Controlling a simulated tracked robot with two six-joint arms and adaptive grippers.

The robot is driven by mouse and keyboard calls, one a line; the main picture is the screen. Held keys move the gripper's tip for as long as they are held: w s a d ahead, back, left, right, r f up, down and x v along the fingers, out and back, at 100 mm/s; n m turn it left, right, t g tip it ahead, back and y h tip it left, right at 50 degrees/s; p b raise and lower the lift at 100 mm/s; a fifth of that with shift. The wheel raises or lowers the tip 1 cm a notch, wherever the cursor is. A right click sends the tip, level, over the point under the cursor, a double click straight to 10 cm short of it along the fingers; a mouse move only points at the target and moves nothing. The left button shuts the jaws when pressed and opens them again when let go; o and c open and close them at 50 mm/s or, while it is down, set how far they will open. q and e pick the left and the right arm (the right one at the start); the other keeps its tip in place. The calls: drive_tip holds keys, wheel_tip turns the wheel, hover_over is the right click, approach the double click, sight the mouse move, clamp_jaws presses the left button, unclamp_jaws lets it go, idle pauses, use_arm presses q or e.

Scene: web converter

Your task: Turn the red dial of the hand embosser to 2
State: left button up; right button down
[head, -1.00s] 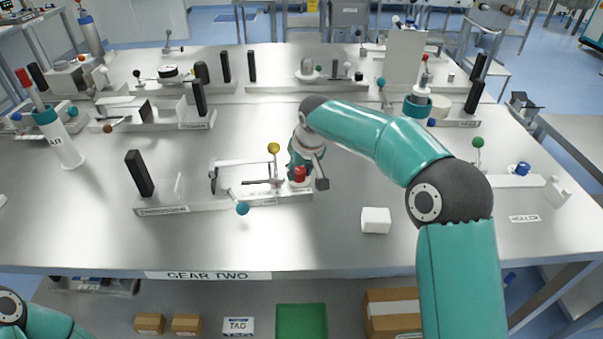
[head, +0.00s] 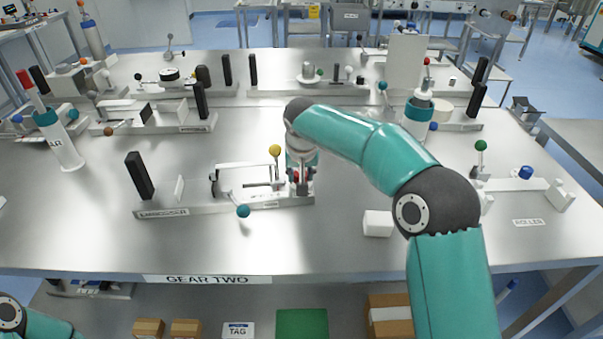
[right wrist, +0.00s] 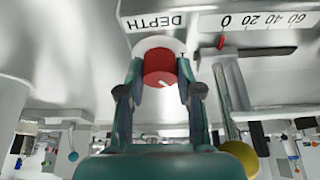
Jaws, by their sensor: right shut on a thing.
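The hand embosser (head: 225,203) is a long low metal fixture on the near part of the table. The red dial (right wrist: 160,66) is at its right end, mostly hidden behind my right gripper (head: 299,184) in the head view. In the right wrist view my right gripper (right wrist: 160,74) has one finger on each side of the dial and is shut on it. A short white mark shows on the dial's lower edge. A DEPTH label (right wrist: 158,22) lies beside it, upside down in the picture. I cannot read which number the dial points to. My left gripper is out of view.
A scale (right wrist: 265,22) and a red-tipped pointer (right wrist: 222,42) are beside the dial. A yellow ball knob (head: 275,150) and a teal ball knob (head: 243,211) stand close to the gripper. A white block (head: 378,223) lies to the right. The table front is clear.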

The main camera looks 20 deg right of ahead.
drive_tip(key=c, duration=0.8)
unclamp_jaws()
drive_tip(key=shift+o, duration=0.2)
drive_tip(key=shift+r, duration=0.1)
drive_tip(key=v, duration=1.1)
drive_tip(key=shift+s+r, duration=0.25)
drive_tip(key=shift+r, duration=0.05)
drive_tip(key=shift+a, duration=0.1)
